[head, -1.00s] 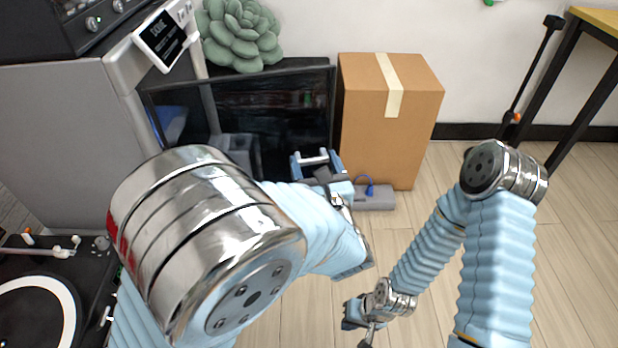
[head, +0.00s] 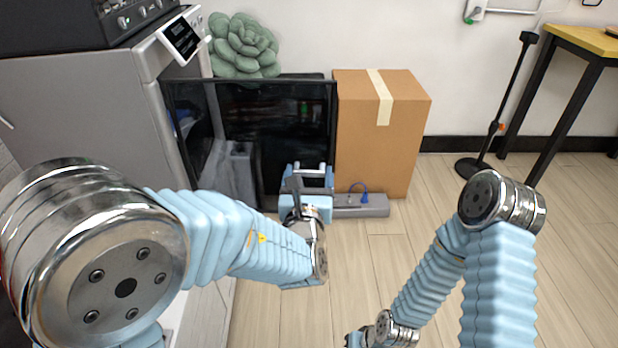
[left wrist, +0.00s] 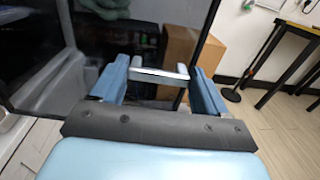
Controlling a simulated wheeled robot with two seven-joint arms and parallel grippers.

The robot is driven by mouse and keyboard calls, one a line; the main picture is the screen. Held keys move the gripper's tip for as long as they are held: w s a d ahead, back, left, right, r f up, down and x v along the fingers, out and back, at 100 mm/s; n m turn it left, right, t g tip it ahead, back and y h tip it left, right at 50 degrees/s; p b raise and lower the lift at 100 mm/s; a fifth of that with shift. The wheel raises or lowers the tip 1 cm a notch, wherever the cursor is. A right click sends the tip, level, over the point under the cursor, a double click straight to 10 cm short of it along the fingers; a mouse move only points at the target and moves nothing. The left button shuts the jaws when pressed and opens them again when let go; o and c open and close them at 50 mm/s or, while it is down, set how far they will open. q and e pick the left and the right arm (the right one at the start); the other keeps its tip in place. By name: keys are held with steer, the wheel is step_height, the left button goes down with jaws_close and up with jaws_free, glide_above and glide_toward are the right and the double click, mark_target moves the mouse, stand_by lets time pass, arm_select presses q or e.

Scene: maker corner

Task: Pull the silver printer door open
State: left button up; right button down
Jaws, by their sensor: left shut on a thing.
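The silver printer (head: 90,110) stands at the left in the head view. Its dark glass door (head: 275,125) stands swung out from the printer's front, with a cardboard box behind its free edge. My left gripper (head: 309,172) is shut on the door's silver handle bar (left wrist: 160,75), which lies between the two blue fingers in the left wrist view. The dark door panel (left wrist: 130,50) shows just beyond the fingers there. My right gripper (head: 352,340) is low at the bottom edge of the head view, mostly cut off, and away from the door.
The cardboard box (head: 385,155) stands against the wall, with a grey power strip (head: 365,206) and blue plug in front. A green succulent-shaped object (head: 243,45) is behind the door. A black stand (head: 500,110) and yellow-topped table (head: 580,42) are at right. The middle floor is clear.

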arm_select(q)
steer(key=o, duration=1.5)
steer(key=s+a+b, duration=0.1)
steer(key=s+b, duration=0.6)
steer(key=s, duration=0.6)
steer(key=shift+s, duration=0.35)
steer(key=shift+a, duration=0.1)
